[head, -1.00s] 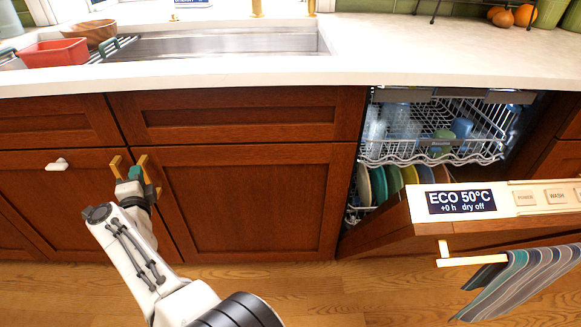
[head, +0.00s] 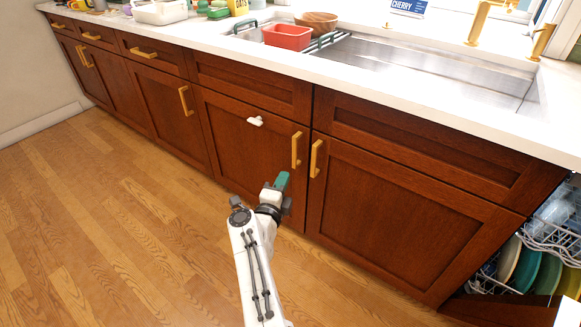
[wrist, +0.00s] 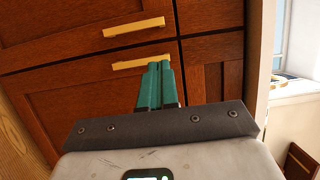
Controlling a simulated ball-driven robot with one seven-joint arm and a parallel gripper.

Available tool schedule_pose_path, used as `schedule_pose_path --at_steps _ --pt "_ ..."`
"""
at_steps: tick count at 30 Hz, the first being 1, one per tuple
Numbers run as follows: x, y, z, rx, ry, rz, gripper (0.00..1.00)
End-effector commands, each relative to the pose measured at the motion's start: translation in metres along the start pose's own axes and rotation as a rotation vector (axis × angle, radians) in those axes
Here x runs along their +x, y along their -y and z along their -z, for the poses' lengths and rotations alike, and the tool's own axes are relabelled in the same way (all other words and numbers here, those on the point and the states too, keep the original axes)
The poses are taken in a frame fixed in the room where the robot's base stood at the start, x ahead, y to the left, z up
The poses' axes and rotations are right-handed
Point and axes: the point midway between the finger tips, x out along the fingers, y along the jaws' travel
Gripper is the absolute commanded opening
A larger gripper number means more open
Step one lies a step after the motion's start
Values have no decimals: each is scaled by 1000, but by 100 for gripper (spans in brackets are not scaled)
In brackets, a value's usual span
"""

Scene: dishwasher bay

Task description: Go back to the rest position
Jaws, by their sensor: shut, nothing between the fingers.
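My gripper (head: 282,181) has teal fingers. It is in front of the wooden cabinet doors under the sink, just left of and below two upright brass handles (head: 296,150) and (head: 316,158). In the wrist view my gripper (wrist: 156,66) has its fingers together, with nothing between them. The handles also show there as brass bars (wrist: 133,27), seen just past the fingertips. The gap between fingers and handles is hard to judge.
The open dishwasher (head: 540,260) with plates and racks is at the lower right edge. A white fixture (head: 255,121) sits on a cabinet door. The wooden floor (head: 120,220) at left is clear.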

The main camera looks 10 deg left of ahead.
Motion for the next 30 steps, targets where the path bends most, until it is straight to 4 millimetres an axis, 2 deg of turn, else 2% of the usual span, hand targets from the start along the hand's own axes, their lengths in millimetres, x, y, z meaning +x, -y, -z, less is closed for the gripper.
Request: schedule_pose_path --at_steps 6,8,11,14,17,20,23,26,30 --pt "-5 -1 -2 0 0 0 0" --pt "-3 -2 4 -12 6 6 0" --pt "8 -3 27 -77 56 39 0" --pt "19 -8 63 -204 152 81 0" --pt "18 -18 103 -374 274 99 0" --pt "3 -34 141 -551 398 81 0" --pt "-23 -57 180 -726 516 24 0" --pt "-59 -81 220 -889 631 -65 0" --pt "-125 -112 280 -1088 780 -242 0"
